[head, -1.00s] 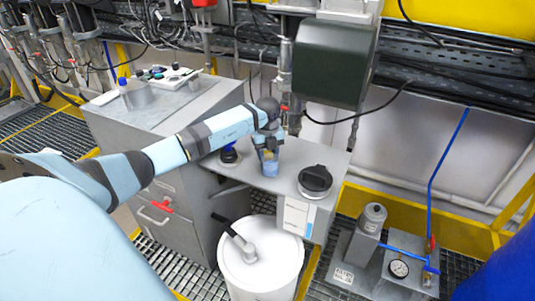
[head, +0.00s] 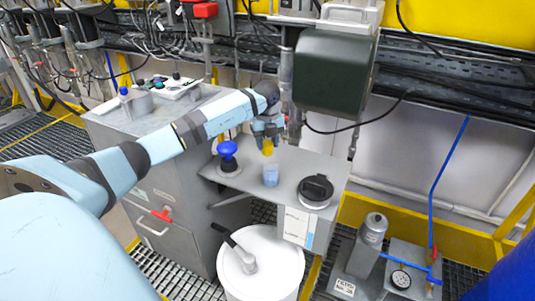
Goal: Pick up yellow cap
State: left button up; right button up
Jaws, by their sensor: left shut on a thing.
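The yellow cap (head: 267,147) is held at the lower tip of my left gripper (head: 268,136), which is shut on it. The cap hangs just above a small clear container with blue contents (head: 271,175) on the grey shelf (head: 240,180). A small gap seems to show between the cap and the container. The gripper points downward and its fingers are small in the picture. My right gripper is not in view.
A blue-topped knob (head: 228,150) stands left of the container, and a black round lid (head: 316,190) lies to its right. A white drum (head: 262,265) stands below the shelf.

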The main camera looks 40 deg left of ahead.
pick_arm(q)
jog(key=w+a+b, duration=0.2)
jog(key=w+a, duration=0.8)
jog(key=a, duration=0.6)
jog(key=shift+w+f+b, duration=0.15)
jog(key=shift+f+b, duration=0.1)
jog(key=shift+b, duration=0.05)
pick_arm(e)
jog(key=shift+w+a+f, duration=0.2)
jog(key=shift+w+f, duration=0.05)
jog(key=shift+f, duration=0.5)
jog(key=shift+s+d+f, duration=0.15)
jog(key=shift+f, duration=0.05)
pick_arm(q)
jog(key=shift+r, duration=0.15)
